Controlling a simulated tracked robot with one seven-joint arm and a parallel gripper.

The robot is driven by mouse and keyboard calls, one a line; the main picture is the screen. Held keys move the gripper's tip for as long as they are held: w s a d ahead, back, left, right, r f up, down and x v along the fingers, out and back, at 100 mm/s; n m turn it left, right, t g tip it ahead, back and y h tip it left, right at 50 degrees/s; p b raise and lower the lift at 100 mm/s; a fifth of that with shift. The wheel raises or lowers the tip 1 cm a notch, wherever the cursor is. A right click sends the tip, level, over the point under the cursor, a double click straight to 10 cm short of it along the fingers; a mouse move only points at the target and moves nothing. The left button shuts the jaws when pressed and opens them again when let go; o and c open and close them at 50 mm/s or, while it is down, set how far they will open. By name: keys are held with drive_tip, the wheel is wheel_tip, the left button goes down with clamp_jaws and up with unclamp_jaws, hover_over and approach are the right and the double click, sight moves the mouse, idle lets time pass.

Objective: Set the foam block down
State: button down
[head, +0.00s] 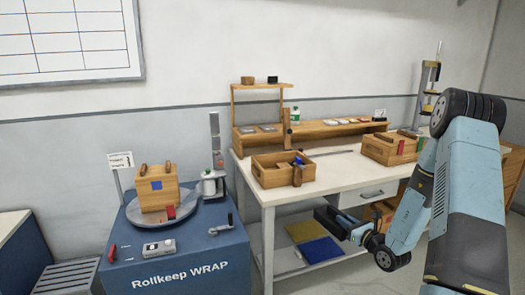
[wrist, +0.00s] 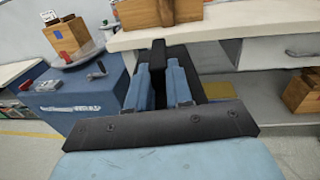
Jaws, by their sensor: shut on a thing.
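The foam block, a dark, nearly black piece, stands upright between my fingers in the wrist view (wrist: 157,57). My gripper (wrist: 161,80) has its two blue-grey fingers shut on it, and the block's far end sticks out past the fingertips. In the head view my gripper (head: 345,227) is held in front of the workbench, below its top, with the dark block pointing left. The block appears to be in the air, apart from any surface. Its lower part is hidden by the fingers.
The white workbench (head: 340,172) carries a wooden crate (head: 270,178) with items in it and another crate (head: 400,150). Its lower shelf holds yellow and blue sheets (head: 322,251). The blue wrapping machine (head: 185,253) at left bears a wooden box (head: 150,192) on its turntable.

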drive_tip(key=w+a+f, duration=0.3)
drive_tip(key=a+f, duration=0.4)
drive_tip(key=r, duration=0.4)
drive_tip(key=w+r+m+h, duration=0.1)
drive_tip(key=r, duration=0.4)
drive_tip(key=w+r+t+h, duration=0.1)
drive_tip(key=r, duration=0.3)
drive_tip(key=shift+w+d+r, duration=0.15)
drive_tip(key=shift+r+m, duration=0.4)
drive_tip(key=shift+r, duration=0.25)
idle(0.6)
